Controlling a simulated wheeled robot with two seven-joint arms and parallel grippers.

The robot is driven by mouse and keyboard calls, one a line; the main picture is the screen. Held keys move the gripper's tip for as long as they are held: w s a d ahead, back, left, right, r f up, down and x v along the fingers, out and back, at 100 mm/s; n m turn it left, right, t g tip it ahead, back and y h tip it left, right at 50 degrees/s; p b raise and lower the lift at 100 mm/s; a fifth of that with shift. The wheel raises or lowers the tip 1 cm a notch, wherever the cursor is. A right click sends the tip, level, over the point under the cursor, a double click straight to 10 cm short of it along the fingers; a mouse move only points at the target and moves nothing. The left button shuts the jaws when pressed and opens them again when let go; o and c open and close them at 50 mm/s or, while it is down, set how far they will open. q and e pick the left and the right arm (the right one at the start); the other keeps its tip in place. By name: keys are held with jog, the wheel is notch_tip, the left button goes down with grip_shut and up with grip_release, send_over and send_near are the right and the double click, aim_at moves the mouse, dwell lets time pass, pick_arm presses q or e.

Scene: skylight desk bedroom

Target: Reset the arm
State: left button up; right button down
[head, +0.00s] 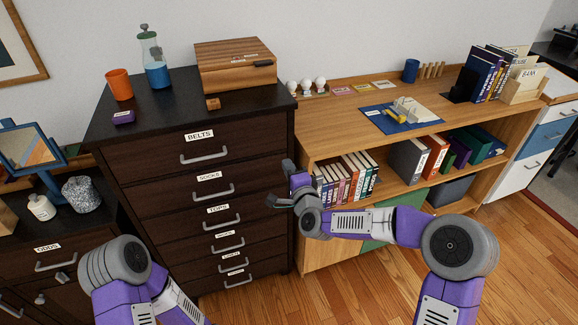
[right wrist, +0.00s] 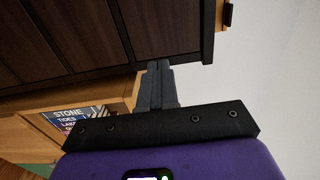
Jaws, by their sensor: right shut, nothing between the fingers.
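My right arm reaches in from the right in the head view, bent at the elbow. Its gripper (head: 276,201) is in front of the dark dresser's right edge, beside the row of books. In the right wrist view the two fingers (right wrist: 158,72) are together with nothing between them, pointing toward the dresser. Whether they touch it I cannot tell. My left arm (head: 115,265) shows only in part at the lower left, and its gripper is out of view.
The dark dresser (head: 155,170) has several labelled drawers, with a wooden box (head: 235,65), an orange cup (head: 119,84) and a flask (head: 154,65) on top. A wooden shelf unit (head: 330,120) with books stands right. A mirror (head: 32,147) stands left. Wood floor (head: 350,295) lies open below.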

jog(key=shift+s, duration=0.2)
jog(key=s+f+n+g+p, duration=0.1)
jog(key=s+f+n+g, duration=0.3)
jog(key=s+f, duration=0.55)
jog(key=s+f+n+g+p, duration=0.1)
jog(key=s+f+n+g, duration=0.3)
jog(key=f, duration=1.1)
jog(key=s+d+f+n+g, duration=0.1)
jog(key=s+f+g, duration=0.2)
jog(key=s, duration=0.4)
jog(key=s+d+f+n+g+p, duration=0.1)
jog(key=s+d+f+n+g, duration=0.1)
jog(key=s, duration=0.6)
jog(key=s+d+f+n+g+p, duration=0.1)
jog(key=s+f+g, duration=0.2)
jog(key=s+f, duration=0.2)
jog(key=s, duration=0.2)
jog(key=shift+s+d+f+g, duration=0.25)
jog(key=shift+s+f+g, duration=0.05)
jog(key=shift+f+g, duration=0.1)
